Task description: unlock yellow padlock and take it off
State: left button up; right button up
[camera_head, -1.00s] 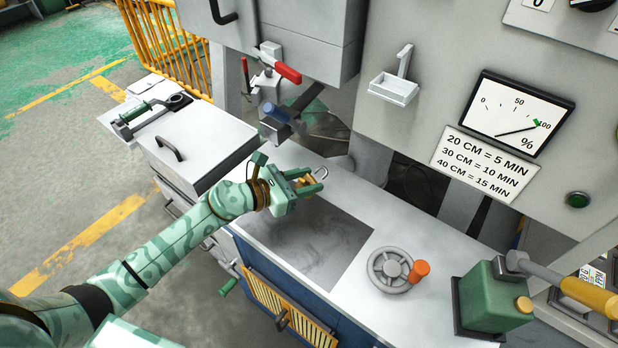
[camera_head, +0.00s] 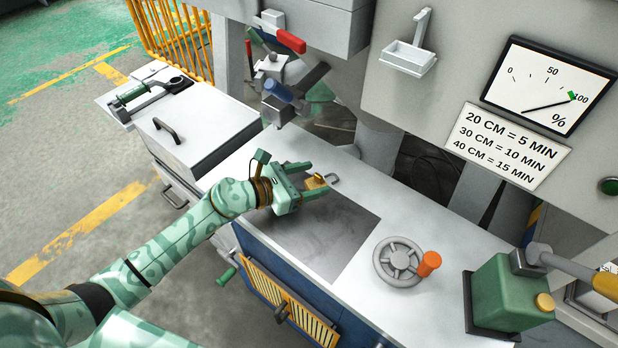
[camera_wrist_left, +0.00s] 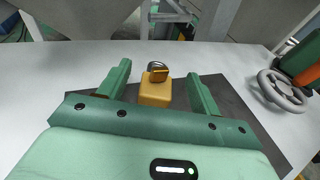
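The yellow padlock (camera_head: 315,183) lies by the far edge of the dark panel on the grey worktop, its grey shackle (camera_head: 333,178) pointing away from my gripper. I cannot tell whether the shackle is locked. My left gripper (camera_head: 319,178) is open, with one finger on each side of the padlock. In the left wrist view, the padlock body (camera_wrist_left: 155,94) sits between the fingers of the left gripper (camera_wrist_left: 160,71), with visible gaps on both sides. My right gripper is not in view.
A grey handwheel (camera_head: 398,262) with an orange knob and a green box (camera_head: 510,290) stand to the right. Behind the gripper is a clamp with a red handle (camera_head: 291,41). A grey drawer box (camera_head: 190,130) stands at left.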

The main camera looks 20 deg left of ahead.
pick_arm(q)
jog(key=v, duration=1.5)
jog(key=shift+s+a+r, duration=0.2)
jog(key=shift+s+a, duration=0.25)
jog(key=shift+s, duration=0.05)
